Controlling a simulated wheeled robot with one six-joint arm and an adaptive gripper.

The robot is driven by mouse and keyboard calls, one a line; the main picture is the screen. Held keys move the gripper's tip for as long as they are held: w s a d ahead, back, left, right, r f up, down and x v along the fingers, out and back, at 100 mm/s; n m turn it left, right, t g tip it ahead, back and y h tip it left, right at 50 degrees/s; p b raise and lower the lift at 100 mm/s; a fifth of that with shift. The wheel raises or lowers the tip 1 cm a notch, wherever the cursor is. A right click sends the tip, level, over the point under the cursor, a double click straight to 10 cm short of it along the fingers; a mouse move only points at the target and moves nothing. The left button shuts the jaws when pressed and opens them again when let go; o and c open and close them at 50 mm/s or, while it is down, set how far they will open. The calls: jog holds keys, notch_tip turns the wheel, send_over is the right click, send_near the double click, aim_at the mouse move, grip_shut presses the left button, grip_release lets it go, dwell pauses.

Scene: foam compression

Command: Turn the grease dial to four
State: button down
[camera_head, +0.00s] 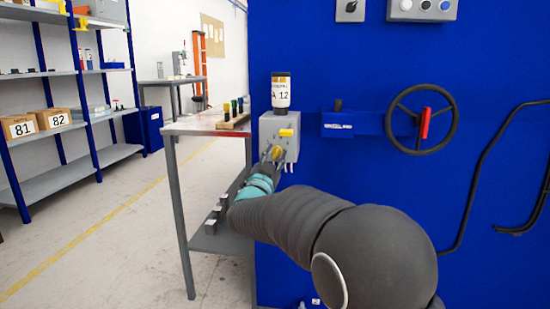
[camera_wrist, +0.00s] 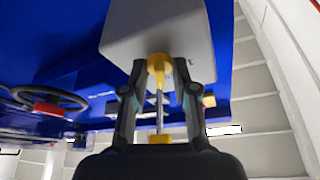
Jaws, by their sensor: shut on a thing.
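A grey box (camera_head: 291,143) is mounted on the blue machine panel, and its pale face (camera_wrist: 160,28) fills the top of the wrist view. A yellow dial knob (camera_head: 275,152) is low on the box's front, also seen in the wrist view (camera_wrist: 157,64). My gripper (camera_head: 273,157) is at the box, with its two dark fingers (camera_wrist: 159,70) closed on either side of the knob. A metal rod with a yellow end (camera_wrist: 160,138) shows between the fingers in the wrist view. Numbers on the dial cannot be read.
A bottle labelled A 12 (camera_head: 281,93) stands upside down on the box, above a yellow tab (camera_head: 286,132). A black handwheel (camera_head: 421,120) with a red handle is to the right. A grey bench (camera_head: 190,128) is to the left; open floor lies beyond.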

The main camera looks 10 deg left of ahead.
jog(key=m+g+h+b, duration=0.1)
jog(key=m+b, duration=0.1)
jog(key=m, duration=0.1)
jog(key=shift+a+m+h, duration=0.1)
jog(key=shift+m+h, duration=0.3)
jog(key=m+g, duration=0.1)
jog(key=m, duration=0.2)
jog(key=m+g+h, duration=0.1)
jog(key=m, duration=0.1)
jog(key=shift+r+m+h+b, duration=0.15)
jog(key=shift+m+h+b, duration=0.15)
jog(key=shift+m+b, duration=0.1)
jog(key=c, duration=1.2)
grip_release()
jog(key=shift+c, duration=0.2)
jog(key=v, duration=1.2)
jog(key=shift+a, duration=0.1)
